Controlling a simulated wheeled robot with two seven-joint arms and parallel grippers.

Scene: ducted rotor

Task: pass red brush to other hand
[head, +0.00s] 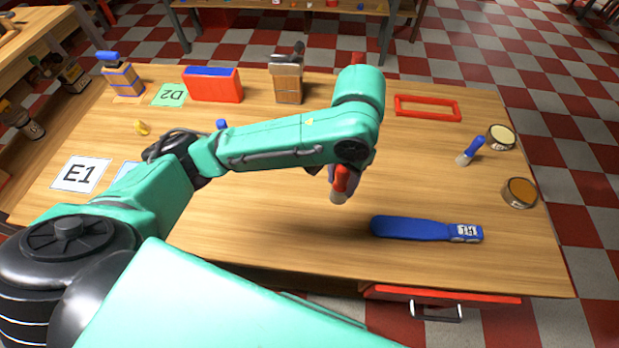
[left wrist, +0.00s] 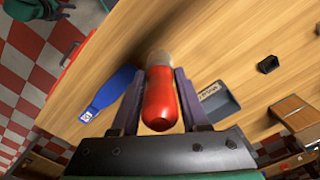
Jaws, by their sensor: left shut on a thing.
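The red brush (head: 341,181) is held over the middle of the wooden table, with its pale bristle end pointing down in the head view. My left gripper (head: 338,172) is shut on its handle; the arm partly hides the jaws. In the left wrist view the red handle (left wrist: 160,103) sits between the two fingers of the left gripper (left wrist: 158,85), its pale end pointing away from the camera. My right gripper is in neither view.
A blue flat tool (head: 412,228) lies to the right of the held brush. A blue-handled brush (head: 470,150), two open tins (head: 519,193) and a red frame (head: 427,107) are at the right. A red box (head: 212,88) stands at the back. The front middle is clear.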

